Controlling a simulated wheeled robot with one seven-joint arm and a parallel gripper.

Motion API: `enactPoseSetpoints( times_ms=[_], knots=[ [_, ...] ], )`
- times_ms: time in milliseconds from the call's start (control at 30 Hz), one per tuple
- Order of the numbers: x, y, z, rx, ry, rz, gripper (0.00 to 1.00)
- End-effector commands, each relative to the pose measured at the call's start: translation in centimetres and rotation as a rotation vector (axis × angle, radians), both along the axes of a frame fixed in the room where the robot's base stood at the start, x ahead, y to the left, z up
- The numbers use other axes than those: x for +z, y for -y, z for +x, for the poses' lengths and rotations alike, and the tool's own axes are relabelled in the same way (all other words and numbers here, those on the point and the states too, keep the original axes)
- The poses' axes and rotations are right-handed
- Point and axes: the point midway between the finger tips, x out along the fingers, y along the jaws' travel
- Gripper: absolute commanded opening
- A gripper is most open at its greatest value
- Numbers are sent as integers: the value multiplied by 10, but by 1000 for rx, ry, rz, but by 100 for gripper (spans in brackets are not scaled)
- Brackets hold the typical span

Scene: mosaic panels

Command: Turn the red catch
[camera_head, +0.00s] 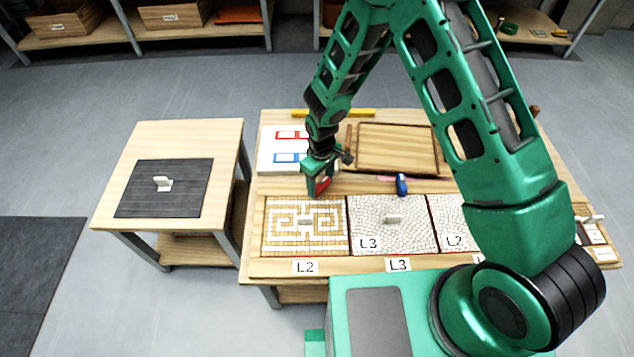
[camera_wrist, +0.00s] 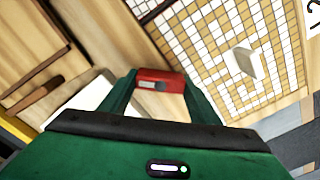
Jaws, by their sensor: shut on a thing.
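The red catch (camera_wrist: 160,79) shows in the wrist view as a small red block with a grey part on its face. It sits between the two fingertips of my gripper (camera_wrist: 160,84), which is shut on it. In the head view my gripper (camera_head: 319,188) is low over the table, just behind the L2 mosaic panel (camera_head: 275,240). Only a sliver of the red catch (camera_head: 323,184) shows there beside the green fingers. I cannot tell how far the catch is turned.
A blue catch (camera_head: 401,185) stands to the right, behind the L3 panel (camera_head: 365,222). A wooden tray (camera_head: 398,150) lies at the back, and a white board with red and blue frames (camera_head: 272,160) at the back left. A side table (camera_head: 130,140) stands left.

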Motion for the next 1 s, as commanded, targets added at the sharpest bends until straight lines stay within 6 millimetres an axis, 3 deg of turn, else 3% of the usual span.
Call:
enactPoseSetpoints(
  times_ms=[33, 600, 1000],
  knots=[
    [-1, 8, 1, -52, -2, -14, 34],
    [-2, 9, -2, -571, -4, -16, 34],
    [-2, 8, -3, -786, -5, -18, 34]
  ],
)
